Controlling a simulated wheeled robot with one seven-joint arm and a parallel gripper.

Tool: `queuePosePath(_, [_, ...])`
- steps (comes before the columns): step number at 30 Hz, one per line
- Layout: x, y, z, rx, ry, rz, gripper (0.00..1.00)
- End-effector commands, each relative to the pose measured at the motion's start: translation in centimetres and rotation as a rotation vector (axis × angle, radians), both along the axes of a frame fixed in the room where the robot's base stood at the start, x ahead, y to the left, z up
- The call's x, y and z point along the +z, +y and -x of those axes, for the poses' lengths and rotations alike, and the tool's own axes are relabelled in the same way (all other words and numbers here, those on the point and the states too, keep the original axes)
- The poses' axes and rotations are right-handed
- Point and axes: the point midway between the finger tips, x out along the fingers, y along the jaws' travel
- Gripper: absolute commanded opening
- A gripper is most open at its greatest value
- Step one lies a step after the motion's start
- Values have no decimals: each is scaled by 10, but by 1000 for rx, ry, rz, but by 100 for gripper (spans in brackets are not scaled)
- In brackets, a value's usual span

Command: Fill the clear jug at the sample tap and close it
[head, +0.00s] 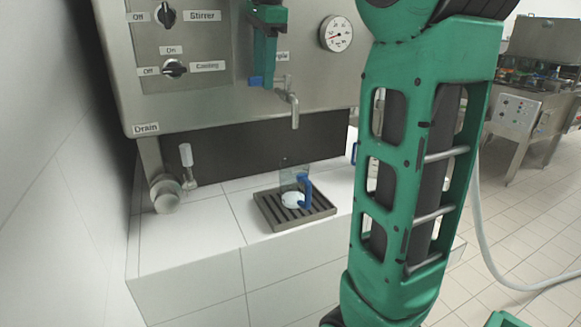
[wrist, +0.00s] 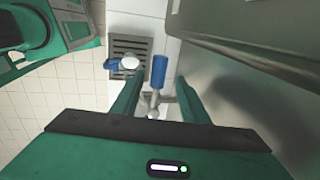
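The clear jug (head: 292,176) stands upright on the drip grate under the spout, its blue handle to the right in the head view. A white layer shows at its bottom; the jug (wrist: 130,62) also looks white inside in the wrist view. The sample tap has a metal spout (head: 294,108) and a blue lever (wrist: 159,70). No stream shows below the spout. My gripper (head: 264,62) is at the tap. In the wrist view its two green fingers (wrist: 157,98) are apart, with the lever between them and gaps on both sides.
The slatted drip grate (head: 265,213) sits on a white tiled ledge (head: 190,238). A drain valve (head: 166,192) is at the left. Stirrer and cooling knobs (head: 174,68) and a dial gauge (head: 336,34) are on the steel panel.

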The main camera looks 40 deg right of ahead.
Motion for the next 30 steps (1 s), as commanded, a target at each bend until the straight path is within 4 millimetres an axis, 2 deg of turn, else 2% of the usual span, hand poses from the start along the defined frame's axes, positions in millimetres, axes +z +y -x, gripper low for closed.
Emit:
queuePosePath(8, [8, 0, 2, -3, 2, -1, 40])
queuePosePath(13, [29, 1, 6, -4, 1, 2, 40])
queuePosePath(21, [80, 5, 14, -1, -1, 1, 40])
queuePosePath(30, [104, 6, 18, 0, 0, 0, 40])
